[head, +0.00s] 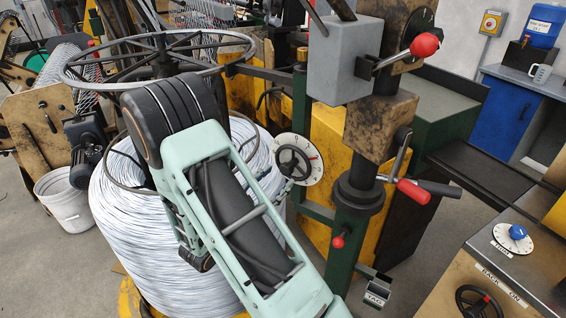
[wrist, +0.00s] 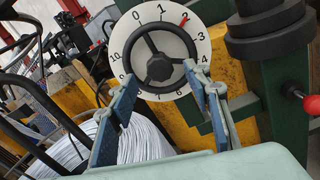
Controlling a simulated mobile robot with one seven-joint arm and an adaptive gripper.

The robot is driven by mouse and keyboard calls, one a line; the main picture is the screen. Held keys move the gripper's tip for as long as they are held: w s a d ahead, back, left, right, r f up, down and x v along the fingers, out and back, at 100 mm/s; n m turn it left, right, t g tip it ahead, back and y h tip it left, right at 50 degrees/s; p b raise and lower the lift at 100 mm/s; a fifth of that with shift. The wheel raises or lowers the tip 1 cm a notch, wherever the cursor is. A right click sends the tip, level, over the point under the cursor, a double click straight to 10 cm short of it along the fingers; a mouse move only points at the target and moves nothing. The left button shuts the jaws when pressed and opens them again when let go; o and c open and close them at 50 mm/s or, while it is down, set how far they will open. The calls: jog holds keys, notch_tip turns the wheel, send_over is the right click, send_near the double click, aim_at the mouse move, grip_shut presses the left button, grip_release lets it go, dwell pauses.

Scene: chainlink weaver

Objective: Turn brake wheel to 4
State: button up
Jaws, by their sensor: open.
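The brake wheel (wrist: 159,67) is a small black three-spoked handwheel in front of a white round dial (wrist: 126,43) with black numbers around its rim. A red mark (wrist: 184,20) sits at the upper right of the dial, around the 2. My gripper (wrist: 160,80) is open, with one blue-padded finger at the wheel's lower left and the other at its right. The wheel shows between the fingers; I cannot tell whether they touch it. In the head view, the brake wheel (head: 293,162) is right of my pale green arm, and my gripper is not clearly visible.
A large coil of pale wire (head: 130,235) stands below my arm, under a spoked metal ring (head: 72,75). A green post with red-knobbed levers (head: 413,190) stands right of the dial. A control panel with a blue knob (head: 517,231) is at the far right.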

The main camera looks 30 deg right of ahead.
aim_at(284, 172)
jog(key=n+p, duration=0.2)
jog(key=n, duration=0.1)
jog(key=n+p, duration=0.1)
jog(key=n, duration=0.1)
jog(key=shift+r+p, duration=0.3)
jog(key=shift+p, duration=0.1)
jog(key=n+p, duration=0.2)
jog(key=n, duration=0.1)
jog(key=shift+f+n, duration=0.1)
jog(key=shift+n, duration=0.2)
jog(key=x, duration=0.4)
jog(key=shift+f+b, duration=0.2)
jog(key=shift+b, duration=0.2)
jog(key=shift+c, duration=0.4)
